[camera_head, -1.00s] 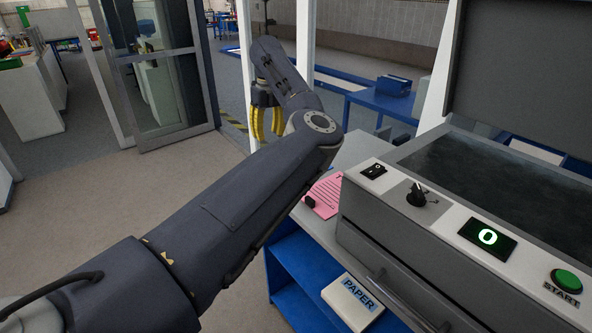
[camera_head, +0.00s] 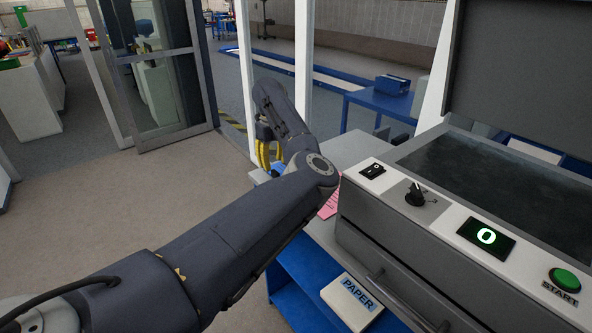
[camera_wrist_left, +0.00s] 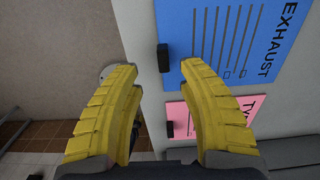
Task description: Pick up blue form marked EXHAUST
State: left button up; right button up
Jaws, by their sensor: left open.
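The blue form marked EXHAUST (camera_wrist_left: 230,45) lies on a pale grey surface in the left wrist view. A small black block (camera_wrist_left: 164,57) sits at its left edge. In the head view only a small blue patch of the form (camera_head: 278,168) shows beside my gripper. My left gripper (camera_wrist_left: 159,72) is open, its yellow fingers apart, with the pale surface's edge and the black block between them. The left gripper also shows in the head view (camera_head: 268,150), partly hidden by my own arm. My right gripper is not in view.
A pink form (camera_wrist_left: 208,118) lies below the blue one, with another black block (camera_wrist_left: 170,129) at its edge. A grey machine with a control panel (camera_head: 415,195) stands to the right. A box marked PAPER (camera_head: 352,300) sits on the blue shelf below.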

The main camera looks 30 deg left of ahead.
aim_at(276, 172)
pick_arm(q)
jog(key=shift+w+d+f, duration=0.1)
jog(key=shift+d+f, duration=0.05)
jog(key=shift+f, duration=1.2)
jog(key=shift+w+d+f, duration=0.1)
jog(key=shift+d+f, duration=0.05)
jog(key=shift+f, duration=1.2)
jog(key=shift+o, duration=0.3)
grip_shut()
